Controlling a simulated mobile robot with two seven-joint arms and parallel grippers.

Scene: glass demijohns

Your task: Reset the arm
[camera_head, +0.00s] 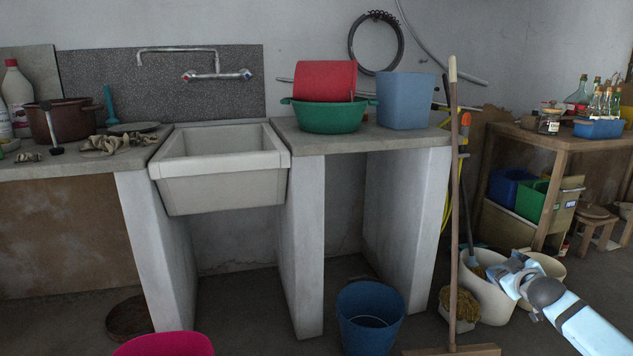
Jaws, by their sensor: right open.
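My right arm comes in from the lower right. My right gripper (507,272) is open, with nothing seen between its fingers, and shows in front of a cream bucket (492,300) on the floor. I cannot tell whether it touches the bucket. My left arm and left gripper do not show.
A grey sink (222,180) is set between concrete counters (400,139). A broom (453,190) stands upright left of my right gripper. A blue bucket (370,318) and a pink tub (165,345) are in front. A wooden table (548,140) with bottles stands at right.

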